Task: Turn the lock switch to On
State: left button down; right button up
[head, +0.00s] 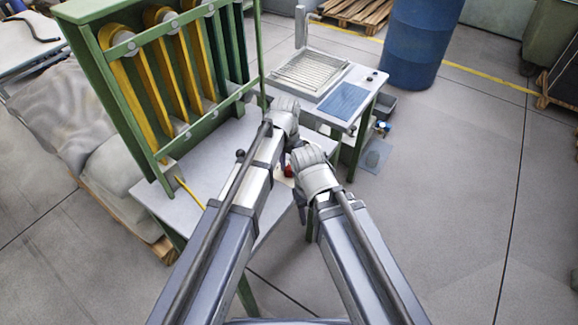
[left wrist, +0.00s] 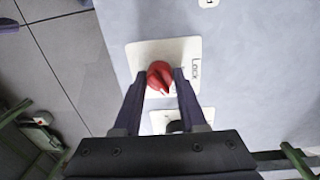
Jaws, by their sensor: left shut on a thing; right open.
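The lock switch is a red rotary knob (left wrist: 158,74) on a white plate (left wrist: 145,54) labelled "Lock", fixed to a pale surface. In the left wrist view my left gripper (left wrist: 160,84) has its dark fingers on either side of the knob and is shut on it. The knob's ridge is slanted; I cannot read its position marking. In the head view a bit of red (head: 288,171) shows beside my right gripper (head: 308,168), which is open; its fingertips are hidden. My left gripper (head: 284,112) is higher, its fingertips also hidden.
A second white plate with a dark part (left wrist: 176,126) is partly hidden behind the left gripper. A green rack (head: 84,48) with yellow bands stands at left on the pale table (head: 160,200). A side table (head: 318,100) and blue barrel (head: 420,45) stand behind. Floor at right is clear.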

aim_at(288, 167)
pick_arm(q)
jog(key=n, duration=0.5)
jog(key=shift+n, duration=0.3)
jog(key=n, duration=0.5)
jog(key=shift+s+n+t, duration=0.1)
jog(key=shift+n+t, duration=0.2)
jog(key=shift+n, duration=0.1)
jog(key=shift+c, duration=2.3)
grip_release()
jog(key=shift+r, duration=0.1)
notch_tip(288, 167, up, 8)
jog(key=p, duration=0.8)
jog(key=shift+a, duration=0.15)
jog(key=shift+f, duration=0.2)
